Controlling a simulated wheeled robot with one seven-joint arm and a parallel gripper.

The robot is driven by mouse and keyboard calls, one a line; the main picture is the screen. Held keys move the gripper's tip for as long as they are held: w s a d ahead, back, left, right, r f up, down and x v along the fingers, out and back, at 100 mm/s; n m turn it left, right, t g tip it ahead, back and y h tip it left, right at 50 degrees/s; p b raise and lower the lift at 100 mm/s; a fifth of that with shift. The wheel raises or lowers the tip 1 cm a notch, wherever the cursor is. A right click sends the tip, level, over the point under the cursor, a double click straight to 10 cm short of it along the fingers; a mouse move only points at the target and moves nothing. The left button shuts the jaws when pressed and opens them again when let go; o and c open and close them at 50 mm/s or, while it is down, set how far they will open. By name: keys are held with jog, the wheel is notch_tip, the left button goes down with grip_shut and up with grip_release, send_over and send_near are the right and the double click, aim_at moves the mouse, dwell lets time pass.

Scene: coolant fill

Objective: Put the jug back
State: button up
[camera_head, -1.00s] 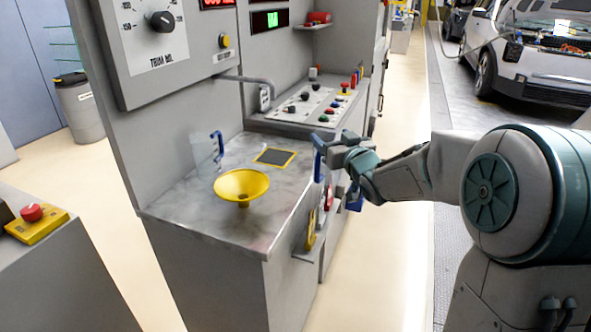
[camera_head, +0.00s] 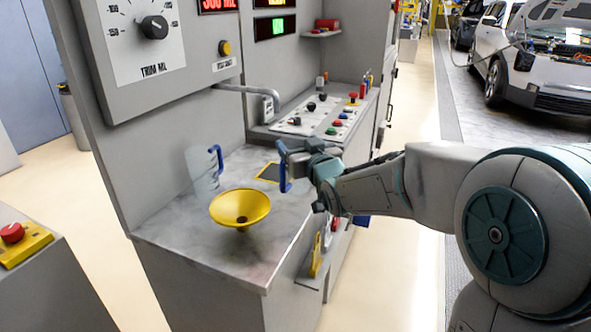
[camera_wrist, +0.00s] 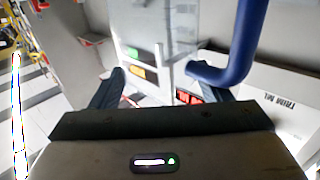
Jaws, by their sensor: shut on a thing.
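My gripper (camera_head: 291,161) is shut on the blue handle (camera_head: 284,168) of a clear jug, above the counter near its right side. In the wrist view the handle (camera_wrist: 236,52) and the see-through jug body (camera_wrist: 155,42) are just beyond the fingers (camera_wrist: 158,92). The held jug's body is hard to make out in the head view. A second clear jug (camera_head: 203,172) with a blue handle stands at the counter's back left, by the wall. A dark square pad with a yellow border (camera_head: 267,173) lies on the counter, partly hidden behind the held handle.
A yellow funnel (camera_head: 240,207) sits near the front of the grey counter (camera_head: 185,232). A spout (camera_head: 245,89) reaches out from the wall behind. A button panel (camera_head: 322,112) is at the back right. A shelf with coloured items (camera_head: 318,255) hangs on the counter's right side.

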jog(key=shift+s+a+f+b, duration=0.1)
jog(key=shift+a+f, duration=0.05)
jog(key=shift+f, duration=0.6)
jog(key=shift+s+a+f+b, duration=0.1)
jog(key=shift+a+f, duration=0.1)
jog(key=shift+f, duration=0.6)
jog(key=shift+s+a+f+b, duration=0.1)
jog(key=shift+a+f, duration=0.05)
jog(key=shift+f, duration=0.6)
jog(key=shift+w, duration=0.1)
jog(key=shift+f, duration=0.2)
jog(key=o, duration=1.9)
jog(key=shift+o, duration=0.2)
jog(key=shift+r, duration=0.2)
